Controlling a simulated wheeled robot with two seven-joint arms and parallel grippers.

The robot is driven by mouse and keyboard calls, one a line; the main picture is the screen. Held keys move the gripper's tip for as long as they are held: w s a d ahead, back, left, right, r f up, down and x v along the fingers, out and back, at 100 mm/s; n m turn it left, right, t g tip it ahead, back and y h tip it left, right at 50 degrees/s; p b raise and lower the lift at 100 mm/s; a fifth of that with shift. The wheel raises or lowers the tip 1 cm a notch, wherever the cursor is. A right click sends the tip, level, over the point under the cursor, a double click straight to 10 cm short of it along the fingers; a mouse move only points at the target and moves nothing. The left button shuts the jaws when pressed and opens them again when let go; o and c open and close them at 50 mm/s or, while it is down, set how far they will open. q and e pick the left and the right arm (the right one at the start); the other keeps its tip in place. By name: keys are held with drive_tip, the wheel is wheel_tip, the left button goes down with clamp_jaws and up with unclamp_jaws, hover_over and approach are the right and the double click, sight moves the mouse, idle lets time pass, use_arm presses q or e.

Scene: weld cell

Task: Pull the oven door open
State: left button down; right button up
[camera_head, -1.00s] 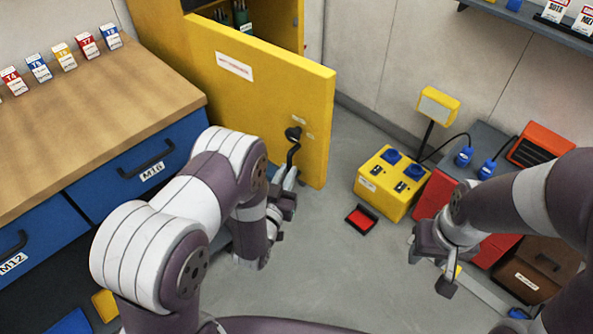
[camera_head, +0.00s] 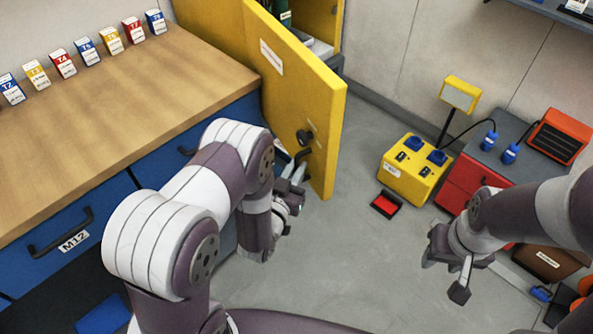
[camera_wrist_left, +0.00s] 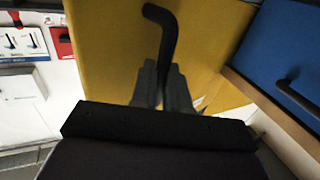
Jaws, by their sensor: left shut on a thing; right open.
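The yellow oven door (camera_head: 290,85) stands well open in the head view, swung out from the yellow oven body (camera_head: 318,16). It carries a white label and a black lever handle. The handle (camera_wrist_left: 165,35) shows as a bent black bar in the left wrist view. My left gripper (camera_head: 298,172) is at the door's handle; its two fingers (camera_wrist_left: 163,88) are shut on the handle's lower end. In the head view the fingers partly hide the handle. My right gripper (camera_head: 455,270) is open and empty, above the floor at the right, away from the door.
A wooden-topped bench (camera_head: 110,100) with blue drawers stands close on the left, with several small boxes along its back. A yellow socket box (camera_head: 413,168), a red pedal (camera_head: 386,204) and a red cabinet (camera_head: 470,178) stand at the right. Grey floor between is clear.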

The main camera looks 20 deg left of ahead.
use_arm(q)
drive_tip(key=shift+w+a+r+y, duration=0.2)
drive_tip(key=shift+w+a+y, duration=0.05)
drive_tip(key=shift+a+y, duration=0.05)
drive_tip(key=c, duration=1.2)
unclamp_jaws()
drive_tip(key=shift+o, duration=0.4)
drive_tip(key=shift+w+a+f, duration=0.15)
drive_tip(key=shift+a+f, duration=0.1)
drive_tip(key=shift+f, duration=0.05)
drive_tip(key=shift+d+f, duration=0.1)
drive_tip(key=shift+d, duration=0.05)
use_arm(e)
drive_tip(key=shift+w+a, duration=0.2)
drive_tip(key=shift+w, duration=0.05)
use_arm(q)
drive_tip(key=shift+d+f, duration=0.1)
use_arm(e)
drive_tip(key=shift+s+f, duration=0.1)
